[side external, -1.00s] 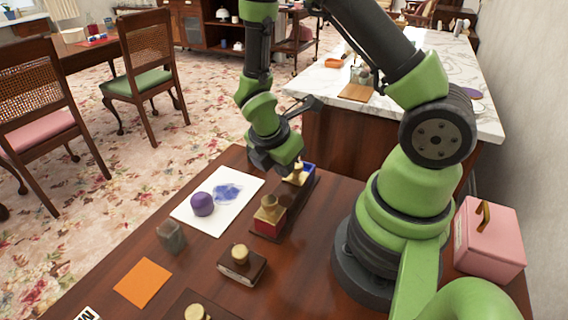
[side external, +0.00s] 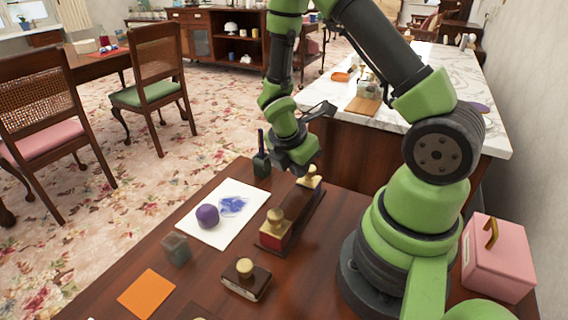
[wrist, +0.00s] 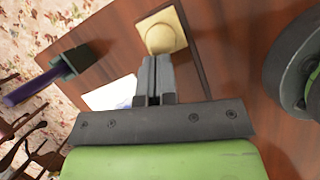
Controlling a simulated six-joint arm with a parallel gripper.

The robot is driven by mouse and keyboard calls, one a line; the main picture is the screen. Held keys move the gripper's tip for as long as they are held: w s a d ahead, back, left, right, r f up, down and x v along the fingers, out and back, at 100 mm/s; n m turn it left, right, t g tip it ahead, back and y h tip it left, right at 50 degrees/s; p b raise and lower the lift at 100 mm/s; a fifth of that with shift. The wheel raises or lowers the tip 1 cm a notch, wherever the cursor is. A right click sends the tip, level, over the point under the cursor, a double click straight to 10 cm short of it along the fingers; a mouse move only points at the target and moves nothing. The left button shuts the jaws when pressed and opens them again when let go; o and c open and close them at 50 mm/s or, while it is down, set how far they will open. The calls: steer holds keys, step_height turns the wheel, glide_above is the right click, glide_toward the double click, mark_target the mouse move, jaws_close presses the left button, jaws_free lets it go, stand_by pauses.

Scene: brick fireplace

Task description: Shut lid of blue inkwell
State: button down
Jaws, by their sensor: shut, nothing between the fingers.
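The far inkwell on the dark wooden stand (side external: 303,208) shows a brass lid with a round knob (side external: 311,179) in the side view. The same lid (wrist: 163,31) is seen from above in the wrist view and looks level. No blue body shows now; it is hidden under or behind the lid. My gripper (wrist: 155,65) is shut and empty, its tips right beside the lid's near edge; I cannot tell if they touch. It also shows in the side view (side external: 305,168). The red inkwell (side external: 275,230) at the stand's near end has its brass lid down.
A white sheet (side external: 222,235) holds a purple round object (side external: 207,216). A dark pen holder (side external: 262,163) stands near the far table edge. A grey cube (side external: 176,249), a knobbed blotter (side external: 246,279), an orange card (side external: 146,293) and a pink box (side external: 497,260) lie around.

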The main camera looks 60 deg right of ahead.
steer(key=w+a+r, duration=0.2)
steer(key=a+r, duration=0.5)
steer(key=r, duration=0.2)
steer(key=g+h, duration=0.1)
steer(key=h, duration=0.4)
glide_toward(304, 184)
steer(key=f, duration=0.3)
steer(key=shift+d, duration=0.35)
steer(key=shift+s+d+r, duration=0.1)
steer(key=shift+s+d, duration=0.05)
steer(key=shift+d, duration=0.45)
steer(key=shift+s+d, duration=0.15)
steer(key=shift+d, duration=0.45)
steer(key=shift+s+d, duration=0.1)
steer(key=shift+d, duration=0.5)
